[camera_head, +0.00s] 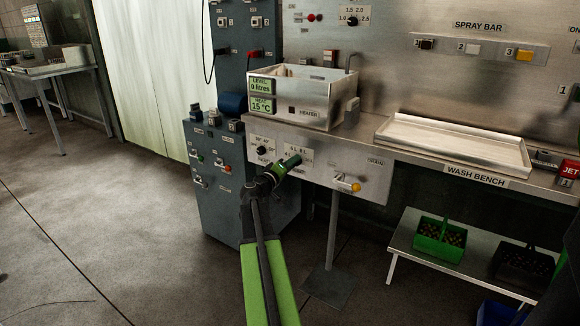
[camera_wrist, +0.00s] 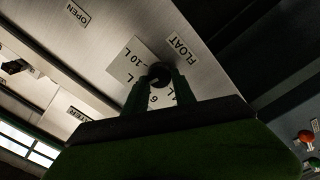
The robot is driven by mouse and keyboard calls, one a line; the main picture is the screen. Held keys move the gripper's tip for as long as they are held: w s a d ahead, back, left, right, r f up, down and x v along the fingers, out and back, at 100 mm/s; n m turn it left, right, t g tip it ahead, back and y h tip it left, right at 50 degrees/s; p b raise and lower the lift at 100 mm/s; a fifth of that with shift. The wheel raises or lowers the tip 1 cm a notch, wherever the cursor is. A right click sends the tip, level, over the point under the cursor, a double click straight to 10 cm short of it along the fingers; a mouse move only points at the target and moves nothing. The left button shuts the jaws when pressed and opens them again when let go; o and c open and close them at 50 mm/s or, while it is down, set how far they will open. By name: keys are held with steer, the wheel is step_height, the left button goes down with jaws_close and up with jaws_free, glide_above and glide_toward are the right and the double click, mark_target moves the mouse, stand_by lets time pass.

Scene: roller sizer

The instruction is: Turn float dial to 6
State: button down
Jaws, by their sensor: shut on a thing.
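My gripper (camera_head: 289,162) reaches up to the front panel (camera_head: 372,183) under the wash bench. In the wrist view my gripper (camera_wrist: 159,88) is shut on the dark round float dial (camera_wrist: 158,71), with a finger on each side of it. A white scale plate around the dial shows "10 L" and "6 L", partly covered by the fingers. A FLOAT label (camera_wrist: 175,46) sits beside it. In the head view my gripper hides the dial. I cannot tell which mark the dial points to.
Another dial (camera_head: 262,150) is left of my gripper, and a yellow-tipped handle (camera_head: 355,187) is to the right. A metal tank (camera_head: 318,117) reading "0 litres" and "15 °C" stands above. A grey control cabinet (camera_head: 225,205) stands close on the left.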

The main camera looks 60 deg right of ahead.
steer(key=shift+s+d+f+n, duration=0.1)
steer(key=shift+n, duration=3.7)
steer(key=c, duration=1)
jaws_free()
steer(key=shift+c, duration=0.2)
steer(key=shift+n, duration=0.3)
steer(key=a, duration=1.7)
steer(key=shift+a, duration=0.25)
